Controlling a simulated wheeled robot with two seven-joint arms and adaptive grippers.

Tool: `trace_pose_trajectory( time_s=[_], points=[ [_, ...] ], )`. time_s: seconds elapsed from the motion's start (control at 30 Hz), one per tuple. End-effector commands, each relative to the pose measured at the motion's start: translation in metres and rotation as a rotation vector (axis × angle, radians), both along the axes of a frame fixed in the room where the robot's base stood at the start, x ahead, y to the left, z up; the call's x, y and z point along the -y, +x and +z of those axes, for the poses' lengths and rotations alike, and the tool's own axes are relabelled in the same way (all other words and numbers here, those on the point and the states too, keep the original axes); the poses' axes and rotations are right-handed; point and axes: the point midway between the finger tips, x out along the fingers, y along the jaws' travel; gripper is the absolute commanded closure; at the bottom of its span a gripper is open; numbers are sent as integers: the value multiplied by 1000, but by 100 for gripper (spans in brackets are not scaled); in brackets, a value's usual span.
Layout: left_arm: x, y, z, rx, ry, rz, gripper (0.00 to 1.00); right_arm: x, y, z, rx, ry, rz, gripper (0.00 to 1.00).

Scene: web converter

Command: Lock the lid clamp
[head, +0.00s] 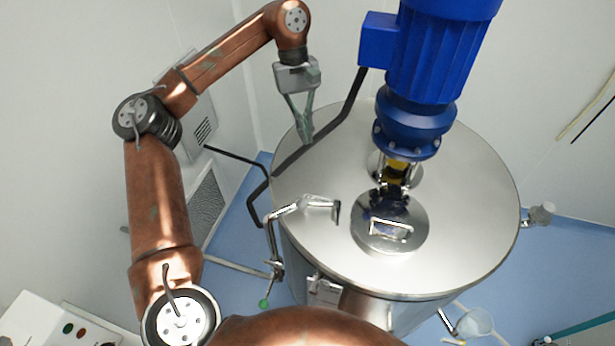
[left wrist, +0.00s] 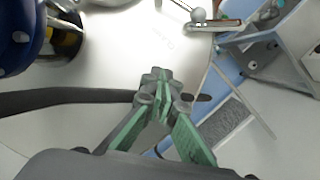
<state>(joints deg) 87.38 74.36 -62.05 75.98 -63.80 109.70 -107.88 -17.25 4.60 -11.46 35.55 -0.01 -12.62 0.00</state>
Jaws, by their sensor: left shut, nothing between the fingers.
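The round steel lid (head: 450,190) covers the tank. At its left front edge a bent metal clamp or lever (head: 300,204) lies over the rim, and a rod with a green knob (head: 263,303) hangs below it. I cannot tell whether this clamp is locked. My left gripper (head: 306,138) is shut and empty, pointing down over the lid's back left part, apart from the clamp. In the left wrist view its closed green-padded fingers (left wrist: 160,78) show over the lid edge, with metal fittings (left wrist: 205,20) at the top. My right gripper is not in view.
A blue motor (head: 440,50) stands on the lid's back, with a small round hatch (head: 390,220) in front of it. A black cable (head: 345,110) runs past the gripper. A grille panel (head: 208,200) stands at the left. The lid's right side is clear.

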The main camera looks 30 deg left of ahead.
Motion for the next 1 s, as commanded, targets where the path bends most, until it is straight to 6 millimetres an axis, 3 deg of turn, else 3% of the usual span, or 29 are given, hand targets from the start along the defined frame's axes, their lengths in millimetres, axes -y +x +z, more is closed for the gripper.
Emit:
trace_pose_trajectory(
  time_s=[0.03,0.17,0.5,0.77,1.0],
  points=[
    [-6,-15,7,-27,20,-37,100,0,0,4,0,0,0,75],
    [-12,-35,8,-66,41,-85,100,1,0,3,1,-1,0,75],
    [-3,-47,-42,-71,40,-90,100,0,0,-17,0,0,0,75],
    [7,-59,-86,-70,41,-87,100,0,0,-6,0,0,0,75],
    [27,-82,-88,-66,41,-87,100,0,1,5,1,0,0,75]
  ],
)
